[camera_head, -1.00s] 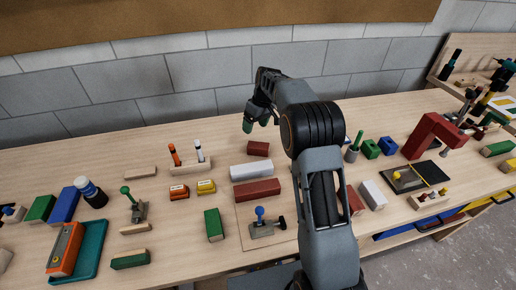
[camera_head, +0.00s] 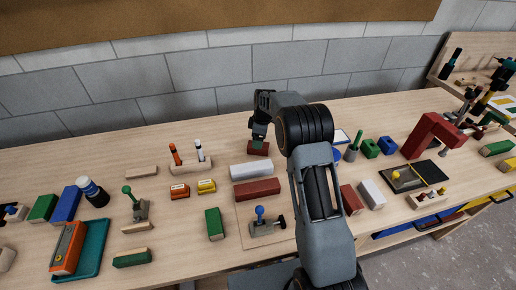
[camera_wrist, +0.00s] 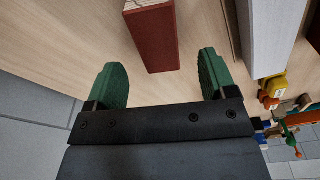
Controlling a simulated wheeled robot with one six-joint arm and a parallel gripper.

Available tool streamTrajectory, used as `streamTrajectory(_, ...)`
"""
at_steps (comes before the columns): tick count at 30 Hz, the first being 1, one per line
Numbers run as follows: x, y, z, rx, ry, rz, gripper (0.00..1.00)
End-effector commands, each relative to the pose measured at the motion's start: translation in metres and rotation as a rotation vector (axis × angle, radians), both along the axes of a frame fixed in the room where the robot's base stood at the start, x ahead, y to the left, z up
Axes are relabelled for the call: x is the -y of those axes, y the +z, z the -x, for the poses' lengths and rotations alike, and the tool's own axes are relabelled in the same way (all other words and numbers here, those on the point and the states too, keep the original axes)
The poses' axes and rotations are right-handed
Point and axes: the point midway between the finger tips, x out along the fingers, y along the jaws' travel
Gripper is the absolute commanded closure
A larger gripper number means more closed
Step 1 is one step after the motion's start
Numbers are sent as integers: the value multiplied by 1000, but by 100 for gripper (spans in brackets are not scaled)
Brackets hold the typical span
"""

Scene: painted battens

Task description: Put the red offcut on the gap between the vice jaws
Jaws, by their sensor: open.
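The red offcut (camera_head: 259,152) is a short red block with a pale wood end, lying on the bench behind the white batten (camera_head: 251,170). In the wrist view the offcut (camera_wrist: 153,40) lies ahead of and between the two green fingertips, apart from them. My gripper (camera_head: 258,141) is open and empty, over the offcut, and partly covers it in the head view. It also shows in the wrist view (camera_wrist: 162,80). A longer red batten (camera_head: 257,190) lies in front of the white one with a narrow gap between. I cannot tell for sure which pieces are the vice jaws.
A blue-knobbed clamp (camera_head: 266,226) stands in front of the red batten. A pen holder (camera_head: 190,166) and yellow block (camera_head: 206,187) stand to the left. A red arch-shaped piece (camera_head: 433,136) stands at the right. Bare bench lies left of the offcut.

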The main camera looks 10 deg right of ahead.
Motion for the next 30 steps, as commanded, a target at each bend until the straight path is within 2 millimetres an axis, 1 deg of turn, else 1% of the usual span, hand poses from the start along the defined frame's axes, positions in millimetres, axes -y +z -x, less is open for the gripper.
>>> streamTrajectory(5, 0, -10, 0, -3, -1, 0, 22)
streamTrajectory(12, 0, -41, -2, -3, 0, -1, 22)
streamTrajectory(15, -1, -50, -3, -2, 0, -1, 22)
streamTrajectory(19, -2, -55, -3, 0, 0, 0, 22)
streamTrajectory(25, -2, -55, -3, 0, 0, 0, 22)
streamTrajectory(30, -2, -55, -3, 0, 0, 0, 39)
